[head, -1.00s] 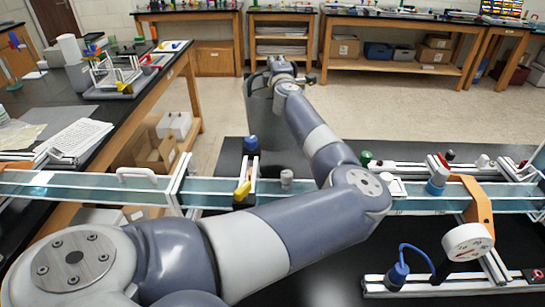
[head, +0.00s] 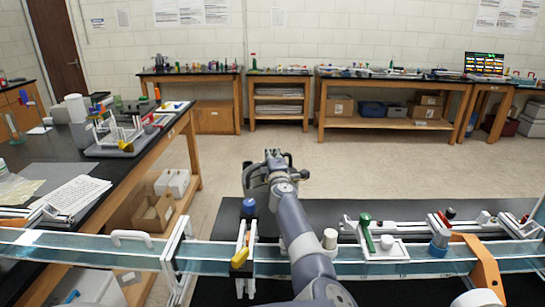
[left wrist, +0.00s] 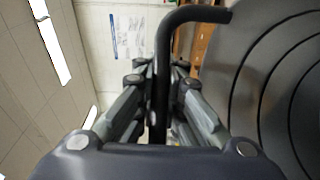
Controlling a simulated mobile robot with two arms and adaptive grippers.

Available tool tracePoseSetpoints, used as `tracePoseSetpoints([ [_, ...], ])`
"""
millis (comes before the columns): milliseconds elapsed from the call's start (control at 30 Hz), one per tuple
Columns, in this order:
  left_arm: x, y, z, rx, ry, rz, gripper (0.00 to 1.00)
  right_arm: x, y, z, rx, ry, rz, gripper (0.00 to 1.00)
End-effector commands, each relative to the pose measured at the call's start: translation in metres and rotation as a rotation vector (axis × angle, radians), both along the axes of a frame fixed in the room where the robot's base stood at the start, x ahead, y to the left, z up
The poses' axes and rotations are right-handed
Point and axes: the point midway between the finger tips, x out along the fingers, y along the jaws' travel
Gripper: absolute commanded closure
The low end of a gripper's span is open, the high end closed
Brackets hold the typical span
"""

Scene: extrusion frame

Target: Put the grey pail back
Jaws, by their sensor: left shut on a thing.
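The grey pail (left wrist: 262,85) fills the right side of the left wrist view as a large ringed grey surface. Its dark bent handle (left wrist: 162,50) runs between the fingers of my left gripper (left wrist: 158,75), which are shut on it. In the head view my left gripper (head: 270,165) reaches forward past the bench, over the floor. The pail is mostly hidden behind my arm and gripper there, and I cannot make out its body. My right gripper is not in view.
A bench with a long clear channel (head: 400,264), clamps and fittings lies across the front. A side bench (head: 140,160) stands at the left, with boxes below. Tables with shelves (head: 280,92) line the back wall. The floor (head: 370,165) between is open.

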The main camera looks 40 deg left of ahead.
Motion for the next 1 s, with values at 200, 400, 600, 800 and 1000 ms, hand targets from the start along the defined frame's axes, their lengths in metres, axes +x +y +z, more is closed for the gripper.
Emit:
tracePoseSetpoints([
  [200,0.0004,-0.0001,0.0017,0.002,-0.002,0.000,1.00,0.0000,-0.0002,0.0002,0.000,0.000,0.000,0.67],
  [400,0.0005,-0.0005,-0.0025,0.001,0.001,-0.001,0.80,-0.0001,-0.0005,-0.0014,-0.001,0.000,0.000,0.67],
  [600,0.0004,-0.0004,-0.0025,0.001,0.001,-0.001,0.71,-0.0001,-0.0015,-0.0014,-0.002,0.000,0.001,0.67],
  [800,0.0004,-0.0004,-0.0013,0.001,-0.001,-0.001,0.71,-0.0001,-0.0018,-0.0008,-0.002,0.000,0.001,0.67],
  [1000,0.0017,-0.0029,0.0005,0.001,0.001,-0.002,0.71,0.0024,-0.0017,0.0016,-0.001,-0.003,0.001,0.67],
])
